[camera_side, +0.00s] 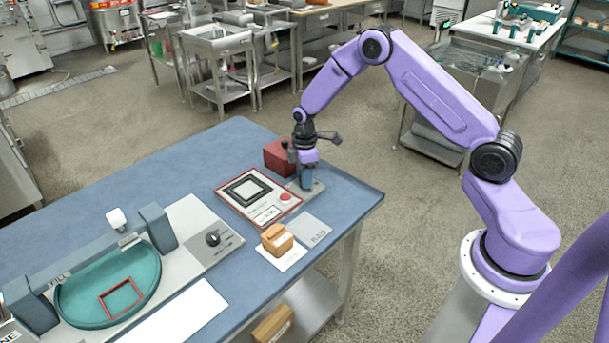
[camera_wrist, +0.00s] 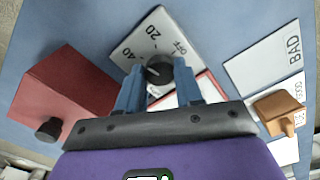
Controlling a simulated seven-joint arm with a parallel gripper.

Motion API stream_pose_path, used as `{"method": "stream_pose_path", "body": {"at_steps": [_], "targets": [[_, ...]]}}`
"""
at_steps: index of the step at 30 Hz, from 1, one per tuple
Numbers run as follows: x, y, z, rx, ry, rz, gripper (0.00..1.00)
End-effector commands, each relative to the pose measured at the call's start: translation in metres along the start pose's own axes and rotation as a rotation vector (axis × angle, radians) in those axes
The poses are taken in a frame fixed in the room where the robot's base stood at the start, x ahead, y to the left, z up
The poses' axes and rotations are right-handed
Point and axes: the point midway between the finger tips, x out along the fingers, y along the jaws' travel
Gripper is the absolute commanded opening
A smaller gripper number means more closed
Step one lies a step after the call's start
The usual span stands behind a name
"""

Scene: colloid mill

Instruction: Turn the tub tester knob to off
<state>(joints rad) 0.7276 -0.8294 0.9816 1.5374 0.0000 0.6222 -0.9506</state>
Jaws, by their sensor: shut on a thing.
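The tester knob (camera_wrist: 158,70) is black and round. It sits on a grey dial plate (camera_wrist: 172,32) marked OFF, 20 and 40, and its pointer direction is hard to tell. In the wrist view my gripper (camera_wrist: 158,84) has its blue fingers on either side of the knob, shut on it. In the side view my gripper (camera_side: 306,184) points down onto the grey plate (camera_side: 319,187), hiding the knob. The plate adjoins the red-edged tester panel (camera_side: 235,206), which has a black square frame and a red button (camera_side: 285,197).
A red box (camera_side: 276,158) stands close behind my gripper. A brown block (camera_side: 277,239) sits on a white card near a BAD card (camera_side: 312,231). A teal basin (camera_side: 75,300) and another black knob (camera_side: 213,239) are at the left. The table's right corner is clear.

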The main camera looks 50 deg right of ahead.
Motion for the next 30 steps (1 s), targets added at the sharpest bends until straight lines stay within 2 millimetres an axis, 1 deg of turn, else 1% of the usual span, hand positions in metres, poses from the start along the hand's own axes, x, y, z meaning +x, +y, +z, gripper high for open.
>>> {"method": "stream_pose_path", "body": {"at_steps": [30], "targets": [[-0.0002, -0.0005, 0.0003, 0.964, -0.002, -0.001, 0.05]]}}
